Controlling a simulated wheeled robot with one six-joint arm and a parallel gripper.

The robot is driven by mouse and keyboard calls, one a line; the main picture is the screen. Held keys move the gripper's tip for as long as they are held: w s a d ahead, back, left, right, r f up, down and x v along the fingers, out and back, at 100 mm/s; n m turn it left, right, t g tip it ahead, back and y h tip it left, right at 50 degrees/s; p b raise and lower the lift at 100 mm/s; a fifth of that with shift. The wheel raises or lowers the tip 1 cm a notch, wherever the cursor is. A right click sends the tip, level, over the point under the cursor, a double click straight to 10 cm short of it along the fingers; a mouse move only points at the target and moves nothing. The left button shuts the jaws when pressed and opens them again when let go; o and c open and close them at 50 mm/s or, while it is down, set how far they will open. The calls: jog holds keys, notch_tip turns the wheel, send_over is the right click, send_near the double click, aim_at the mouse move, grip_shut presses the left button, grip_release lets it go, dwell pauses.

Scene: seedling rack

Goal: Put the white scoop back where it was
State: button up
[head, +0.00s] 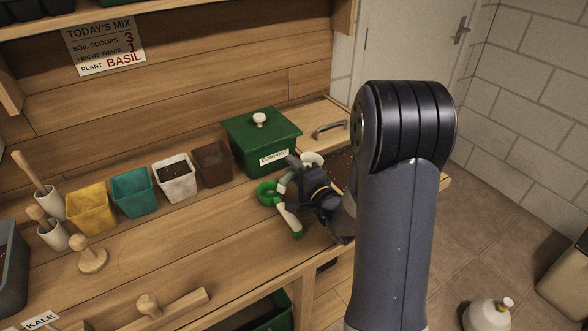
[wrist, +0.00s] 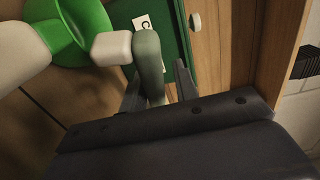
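The white scoop shows its pale bowl (head: 312,159) behind my gripper in the head view, beside the compost bin. In the wrist view its grey-green handle (wrist: 148,65), with a white end, lies between my fingers. My gripper (head: 294,182) appears shut on this handle, over the bench near the bin's front; it also shows in the wrist view (wrist: 160,88). Most of the scoop is hidden by my gripper. A green scoop (head: 267,194) with a pale, green-tipped handle lies just left of my gripper; its bowl also shows in the wrist view (wrist: 90,20).
The green compost bin (head: 258,140) stands close behind my gripper. Brown (head: 212,161), white (head: 176,188), teal and yellow pots stand in a row to the left. Dark soil lies right of the bin. Wooden tools lie at the front left. The bench middle is clear.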

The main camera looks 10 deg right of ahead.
jog(key=shift+o, duration=0.8)
jog(key=b+v, duration=0.1)
jog(key=v, duration=1.1)
jog(key=shift+r, duration=0.1)
jog(key=shift+c, duration=0.6)
